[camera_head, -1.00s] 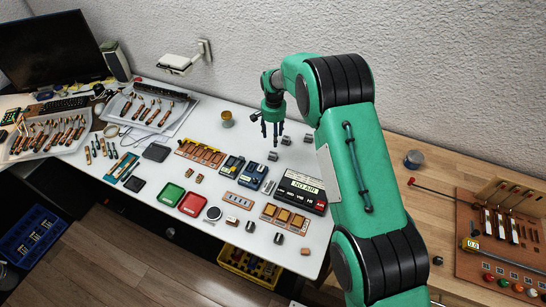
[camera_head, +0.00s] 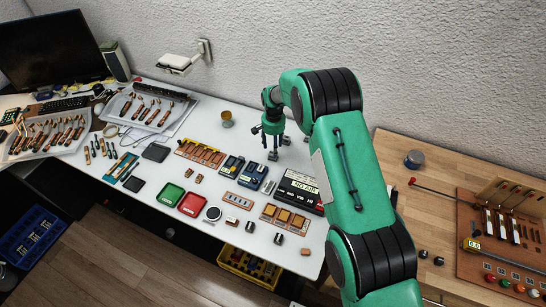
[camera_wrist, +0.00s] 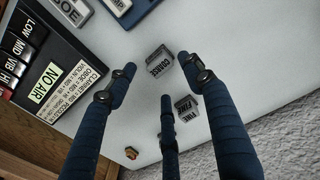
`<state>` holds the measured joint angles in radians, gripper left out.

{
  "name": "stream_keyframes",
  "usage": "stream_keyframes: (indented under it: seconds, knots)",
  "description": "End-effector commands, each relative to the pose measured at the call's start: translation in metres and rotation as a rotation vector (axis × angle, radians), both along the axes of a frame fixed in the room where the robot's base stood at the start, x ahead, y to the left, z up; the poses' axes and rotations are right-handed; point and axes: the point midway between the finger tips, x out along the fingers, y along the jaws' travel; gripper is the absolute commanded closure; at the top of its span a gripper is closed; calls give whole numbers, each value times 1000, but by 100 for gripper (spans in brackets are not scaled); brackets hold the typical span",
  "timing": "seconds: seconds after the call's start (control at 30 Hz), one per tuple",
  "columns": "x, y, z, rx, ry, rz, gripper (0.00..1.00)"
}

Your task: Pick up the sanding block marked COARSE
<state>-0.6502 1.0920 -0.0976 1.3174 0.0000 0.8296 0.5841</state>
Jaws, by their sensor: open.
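The sanding block marked COARSE (camera_wrist: 160,58) is a small grey block with a pale label, lying on the white table in the wrist view. A similar block marked FINE (camera_wrist: 188,107) lies close by, beside my right finger. My gripper (camera_wrist: 163,80) has three dark blue fingers, spread apart and empty. The COARSE block shows just beyond the fingertips, between the left and right ones. In the head view my gripper (camera_head: 272,142) hangs over the back of the white table, close to two small grey blocks whose labels are too small to read there.
The black NO AIR panel (camera_wrist: 45,85) lies left of the blocks in the wrist view. A blue case (camera_head: 253,177) and a brass cup (camera_head: 227,119) are near in the head view. Red tray (camera_head: 193,203) and green tray (camera_head: 169,194) lie forward. The wall (camera_head: 350,30) is behind.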

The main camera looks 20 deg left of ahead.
Motion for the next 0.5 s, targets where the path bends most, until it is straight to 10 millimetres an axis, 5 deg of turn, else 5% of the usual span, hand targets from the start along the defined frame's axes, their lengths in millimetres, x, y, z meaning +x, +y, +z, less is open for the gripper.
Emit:
stream_keyframes:
  seconds: [0.5]
  knots:
    - [-3, 1, -46, -1, 2, 0, 48]
